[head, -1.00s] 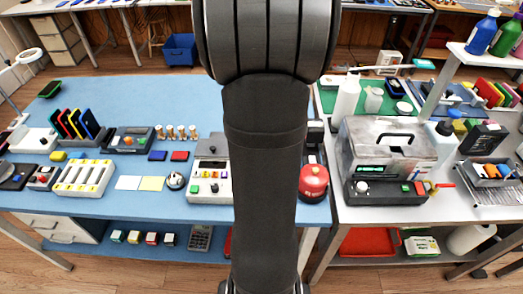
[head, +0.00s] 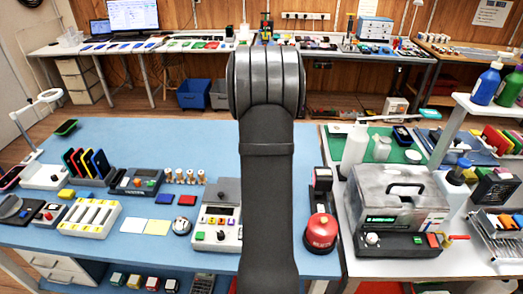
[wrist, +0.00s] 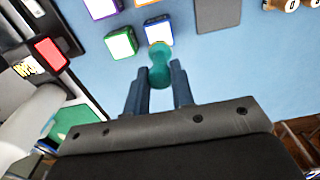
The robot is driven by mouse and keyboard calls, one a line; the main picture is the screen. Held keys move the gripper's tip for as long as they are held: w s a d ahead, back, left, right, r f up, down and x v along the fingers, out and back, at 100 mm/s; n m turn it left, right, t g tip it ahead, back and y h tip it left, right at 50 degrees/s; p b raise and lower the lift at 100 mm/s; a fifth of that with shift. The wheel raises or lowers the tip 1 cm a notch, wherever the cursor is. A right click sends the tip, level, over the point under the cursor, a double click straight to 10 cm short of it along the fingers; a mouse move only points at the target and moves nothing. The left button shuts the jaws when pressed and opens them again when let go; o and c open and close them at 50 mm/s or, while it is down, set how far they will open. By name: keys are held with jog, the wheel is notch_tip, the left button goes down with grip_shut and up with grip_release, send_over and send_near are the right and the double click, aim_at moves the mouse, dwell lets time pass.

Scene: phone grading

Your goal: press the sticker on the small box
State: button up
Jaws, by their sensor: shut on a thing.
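My gripper (wrist: 160,92) shows in the wrist view, its two dark fingers shut on a teal, waisted, knob-like thing (wrist: 160,68). Just beyond the knob is a small box with a blue edge and a white and green top (wrist: 158,31). A green-edged small box (wrist: 121,43) lies to its left, and a purple-edged one (wrist: 100,8) is farther up. I cannot tell whether the knob touches a box, and no sticker can be made out clearly. In the head view my arm hides the gripper; small boxes (head: 134,282) show low, below the bench front.
In the wrist view, a grey panel (wrist: 216,14) lies right of the boxes, and a dark device with a red button (wrist: 50,52) stands at the left. The blue surface at right is mostly clear. In the head view, a red round device (head: 321,232) stands right of my arm.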

jog(key=shift+f, duration=2.6)
jog(key=shift+s+f, duration=0.1)
jog(key=shift+f, duration=0.55)
jog(key=shift+r, duration=3.6)
